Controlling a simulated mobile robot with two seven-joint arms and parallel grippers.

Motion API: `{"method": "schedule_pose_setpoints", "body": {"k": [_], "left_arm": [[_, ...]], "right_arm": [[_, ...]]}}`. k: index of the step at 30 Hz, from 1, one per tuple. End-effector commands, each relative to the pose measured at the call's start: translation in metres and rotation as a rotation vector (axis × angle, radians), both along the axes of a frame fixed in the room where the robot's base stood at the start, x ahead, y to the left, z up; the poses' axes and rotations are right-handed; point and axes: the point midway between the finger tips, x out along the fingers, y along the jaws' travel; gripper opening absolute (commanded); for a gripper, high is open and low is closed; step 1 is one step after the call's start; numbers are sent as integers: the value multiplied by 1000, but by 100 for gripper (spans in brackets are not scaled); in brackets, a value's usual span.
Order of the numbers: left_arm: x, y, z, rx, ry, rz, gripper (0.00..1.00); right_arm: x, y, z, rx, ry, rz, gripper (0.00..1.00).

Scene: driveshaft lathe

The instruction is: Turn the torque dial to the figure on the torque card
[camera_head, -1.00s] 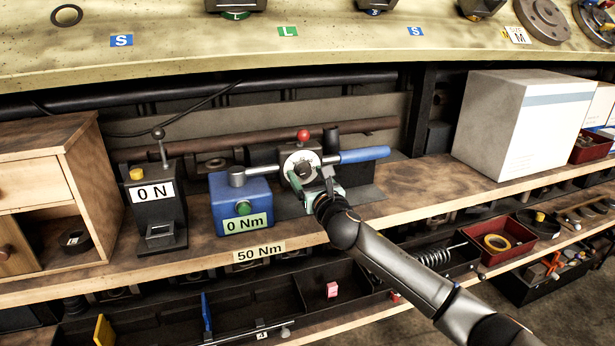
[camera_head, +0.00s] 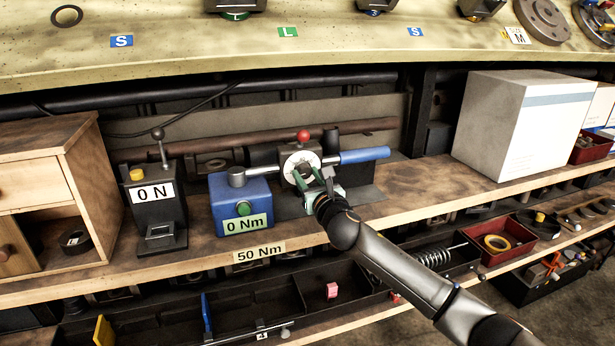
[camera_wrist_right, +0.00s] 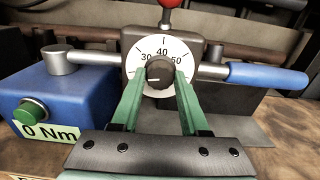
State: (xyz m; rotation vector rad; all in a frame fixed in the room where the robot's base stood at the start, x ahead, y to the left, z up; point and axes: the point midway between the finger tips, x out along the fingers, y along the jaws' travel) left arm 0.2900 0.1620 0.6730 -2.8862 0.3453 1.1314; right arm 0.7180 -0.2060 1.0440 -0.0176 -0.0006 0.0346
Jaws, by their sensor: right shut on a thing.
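The torque dial (camera_wrist_right: 160,52) has a white face with 30, 40 and 50 showing in the right wrist view. Its dark knob (camera_wrist_right: 159,73) has a pale mark towards the left. In the head view the dial (camera_head: 289,162) sits on a dark block below a red ball. My right gripper (camera_head: 306,174) has its green fingers on either side of the knob, shut on it. The fingers hide the lower dial face. The torque card (camera_head: 259,254) on the shelf edge reads 50 Nm. My left gripper is not in view.
A blue box (camera_head: 228,207) with a green button and a 0 Nm label stands left of the dial. A blue-handled bar (camera_head: 364,155) extends right. A black 0 N device (camera_head: 155,215) stands further left. A white box (camera_head: 500,125) stands right; the shelf before it is clear.

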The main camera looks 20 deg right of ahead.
Motion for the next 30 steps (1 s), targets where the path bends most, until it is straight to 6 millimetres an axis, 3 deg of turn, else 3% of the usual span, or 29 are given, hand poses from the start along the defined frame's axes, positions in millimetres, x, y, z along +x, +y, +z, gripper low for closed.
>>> {"method": "schedule_pose_setpoints", "body": {"k": [11,30], "left_arm": [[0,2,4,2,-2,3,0],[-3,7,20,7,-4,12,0]], "right_arm": [[0,0,0,83,5,0,0],[0,1,-1,644,25,-1,0]]}}
